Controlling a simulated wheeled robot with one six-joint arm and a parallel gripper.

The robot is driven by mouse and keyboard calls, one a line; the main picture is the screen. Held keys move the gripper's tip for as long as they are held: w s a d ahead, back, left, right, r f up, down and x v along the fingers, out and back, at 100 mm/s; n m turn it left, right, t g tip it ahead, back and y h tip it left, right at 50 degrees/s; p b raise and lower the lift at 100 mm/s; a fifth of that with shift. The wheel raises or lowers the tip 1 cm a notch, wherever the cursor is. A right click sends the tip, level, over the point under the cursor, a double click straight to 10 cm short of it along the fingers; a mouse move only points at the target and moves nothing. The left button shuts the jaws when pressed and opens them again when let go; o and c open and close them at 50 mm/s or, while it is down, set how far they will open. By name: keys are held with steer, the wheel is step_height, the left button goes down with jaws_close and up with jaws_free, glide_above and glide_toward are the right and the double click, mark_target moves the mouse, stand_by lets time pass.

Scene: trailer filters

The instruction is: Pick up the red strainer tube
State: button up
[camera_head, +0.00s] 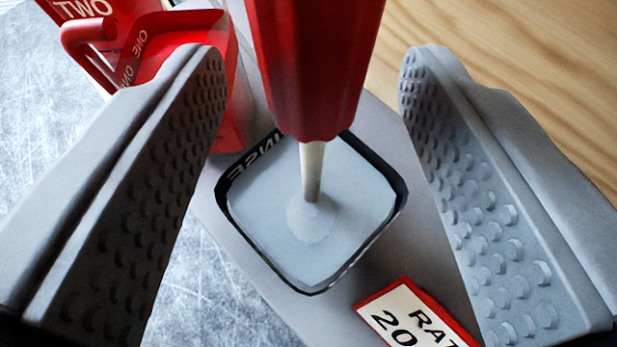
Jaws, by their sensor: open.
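The red strainer tube (314,70) is a faceted red body on a thin pale stem (312,172). Its upper end runs out of the top of the picture. The stem meets a round pale mound in a grey, black-rimmed square recess (352,205). My gripper (312,75) is open, with one studded grey finger on each side of the tube. Clear gaps show between both fingers and the red body, so neither appears to touch it.
A red box (225,110) with a red handle (90,32) and labels "ONE" and "TWO" stands behind the left finger. A red-edged white label (415,318) lies at the lower right. Wood (520,70) is at right, scratched grey metal (40,130) at left.

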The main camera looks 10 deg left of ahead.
steer(key=shift+x, duration=0.85)
jaws_close()
steer(key=shift+r, duration=0.15)
